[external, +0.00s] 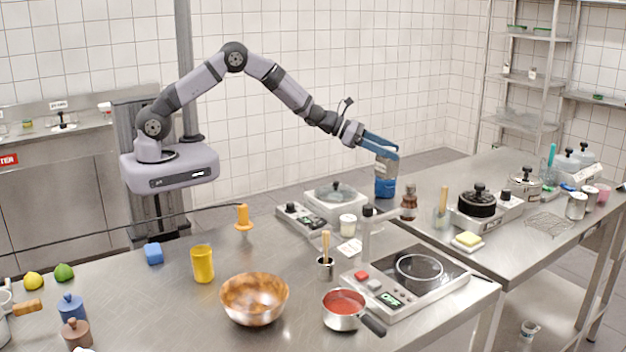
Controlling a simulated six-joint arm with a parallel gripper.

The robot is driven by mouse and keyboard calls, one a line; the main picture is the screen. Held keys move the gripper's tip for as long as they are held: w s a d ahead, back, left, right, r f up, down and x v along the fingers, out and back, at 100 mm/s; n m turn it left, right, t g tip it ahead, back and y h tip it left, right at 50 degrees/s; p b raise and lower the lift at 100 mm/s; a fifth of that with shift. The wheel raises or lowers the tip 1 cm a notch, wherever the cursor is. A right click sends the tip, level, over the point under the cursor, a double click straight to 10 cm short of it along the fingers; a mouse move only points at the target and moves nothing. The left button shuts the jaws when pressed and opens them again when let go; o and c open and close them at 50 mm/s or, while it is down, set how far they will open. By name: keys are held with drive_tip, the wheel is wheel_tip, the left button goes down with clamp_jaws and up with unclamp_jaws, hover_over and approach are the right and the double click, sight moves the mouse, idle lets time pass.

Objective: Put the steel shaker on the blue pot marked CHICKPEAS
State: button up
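My gripper (390,153), with blue fingers, is over the far left end of the right table. Directly below the fingers is an upright object, grey above and blue below (386,188); I cannot tell whether it is one thing or two, or whether the fingers touch it. Whether they are open or shut is unclear. A lidded blue pot (70,307) stands at the left table's front left; no CHICKPEAS label is readable on either blue thing. Two steel cylinders (577,206) (591,197) stand on the right table; I cannot tell whether either is the shaker.
Near the gripper are a brown bottle (409,203), a white jar (347,225) and a scale (336,200). A black pot (477,203) stands on the right table. A copper bowl (254,299), yellow cup (203,264) and hob (418,275) occupy the left table.

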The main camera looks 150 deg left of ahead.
drive_tip(key=shift+r, duration=0.15)
drive_tip(key=b+v, duration=0.3)
drive_tip(key=v, duration=0.9)
drive_tip(key=shift+b, duration=0.3)
idle(0.3)
